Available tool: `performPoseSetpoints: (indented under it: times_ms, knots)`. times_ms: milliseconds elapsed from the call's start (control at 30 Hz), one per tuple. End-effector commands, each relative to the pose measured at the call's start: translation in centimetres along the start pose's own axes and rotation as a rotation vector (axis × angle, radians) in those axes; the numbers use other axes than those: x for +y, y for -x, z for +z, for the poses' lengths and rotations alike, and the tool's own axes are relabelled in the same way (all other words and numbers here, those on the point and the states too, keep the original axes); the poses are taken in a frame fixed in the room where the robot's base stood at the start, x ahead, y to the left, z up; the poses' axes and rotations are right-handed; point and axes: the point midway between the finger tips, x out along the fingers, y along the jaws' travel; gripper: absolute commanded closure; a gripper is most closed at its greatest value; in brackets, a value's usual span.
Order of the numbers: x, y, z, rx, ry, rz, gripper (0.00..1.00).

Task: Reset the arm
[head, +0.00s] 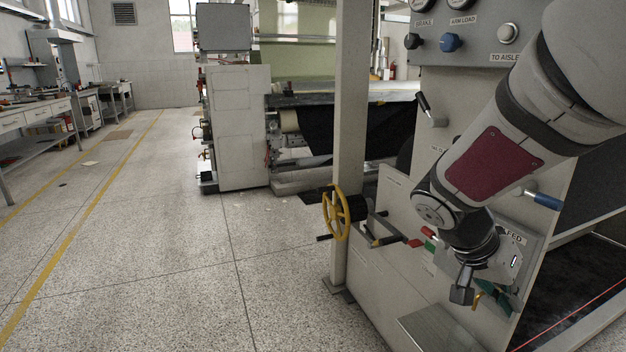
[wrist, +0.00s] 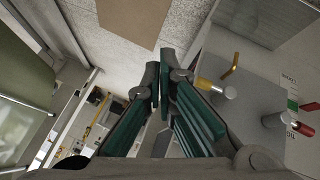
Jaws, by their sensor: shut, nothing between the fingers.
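My arm (head: 495,160) reaches down from the upper right of the head view, in front of a grey control panel. My gripper (head: 500,292) hangs at its lower end beside the panel's lower plate, partly hidden by the wrist. In the wrist view the green-sided fingers (wrist: 161,75) come together at their tips. Nothing is held between them. A brass-coloured bent handle (wrist: 232,66) on a grey plate shows to the right of the fingertips, apart from them.
A yellow handwheel (head: 342,212) and a red-tipped lever (head: 414,242) stick out left of my gripper. A blue-handled lever (head: 542,200) projects right of my wrist. A pale post (head: 350,120) stands beside the panel. The speckled floor (head: 170,240) at left is open.

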Motion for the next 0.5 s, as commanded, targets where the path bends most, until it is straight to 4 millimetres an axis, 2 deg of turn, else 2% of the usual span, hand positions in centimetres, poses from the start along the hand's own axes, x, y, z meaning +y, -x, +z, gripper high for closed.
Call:
performPoseSetpoints:
  times_ms: [33,200,500]
  knots:
    - [1.3,0.1,1.3,-0.077,0.041,-0.027,1.0]
    - [4.8,2.0,5.9,-0.267,0.232,-0.149,1.0]
    - [10.9,7.6,13.1,-0.382,0.577,-0.433,1.0]
